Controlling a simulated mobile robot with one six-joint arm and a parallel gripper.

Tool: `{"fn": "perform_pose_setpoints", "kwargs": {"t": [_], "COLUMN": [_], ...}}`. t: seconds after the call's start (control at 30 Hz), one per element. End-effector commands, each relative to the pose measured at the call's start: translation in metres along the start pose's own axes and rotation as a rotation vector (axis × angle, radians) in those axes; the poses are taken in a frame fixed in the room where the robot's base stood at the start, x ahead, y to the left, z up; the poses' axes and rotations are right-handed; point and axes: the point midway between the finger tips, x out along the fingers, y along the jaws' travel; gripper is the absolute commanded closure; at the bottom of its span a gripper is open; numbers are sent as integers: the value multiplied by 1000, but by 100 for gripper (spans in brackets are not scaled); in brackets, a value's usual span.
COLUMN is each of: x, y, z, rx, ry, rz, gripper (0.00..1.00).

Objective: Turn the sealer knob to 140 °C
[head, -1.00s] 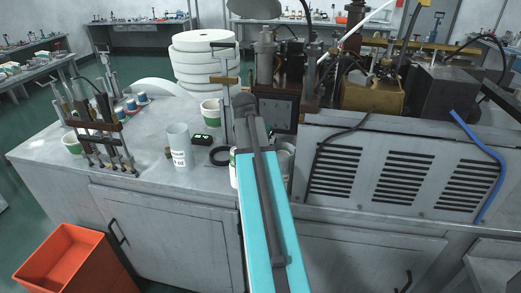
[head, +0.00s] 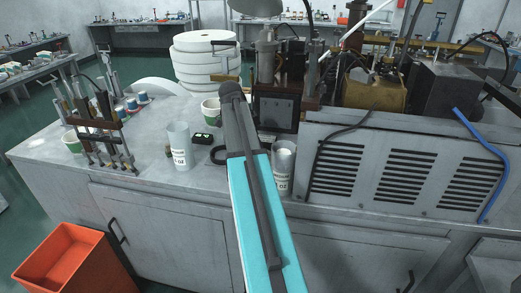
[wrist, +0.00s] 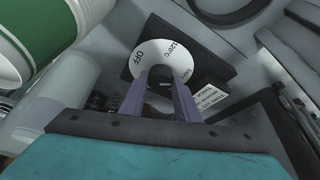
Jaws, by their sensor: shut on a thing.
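The sealer's white dial (wrist: 163,52) shows in the wrist view at upper middle. I can read OFF on its left, a partly legible temperature mark at its top, and other lettering at its right. My gripper (wrist: 160,80) has its two purple fingers shut on the dark knob (wrist: 159,84) at the dial's centre. The fingers cover the lower part of the dial, and I cannot tell where the knob points. In the head view the gripper and the knob are hidden behind my arm.
A green-banded paper cup (wrist: 38,30) is close at upper left in the wrist view. A clear cup (head: 180,145) and a paper cup (head: 211,112) stand left of my arm, another clear cup (head: 284,165) right of it. The vented housing (head: 400,165) fills the right.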

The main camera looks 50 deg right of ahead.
Motion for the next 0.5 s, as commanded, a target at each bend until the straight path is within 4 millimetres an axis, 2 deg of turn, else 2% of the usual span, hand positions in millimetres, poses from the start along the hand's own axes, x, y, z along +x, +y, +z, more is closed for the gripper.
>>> {"fn": "perform_pose_setpoints", "kwargs": {"t": [0.23,0.5], "x": [-1,-1], "y": [-4,-4], "z": [3,3], "rx": [148,218], "ry": [-6,-7], "rz": [58,87], "gripper": [93,93]}}
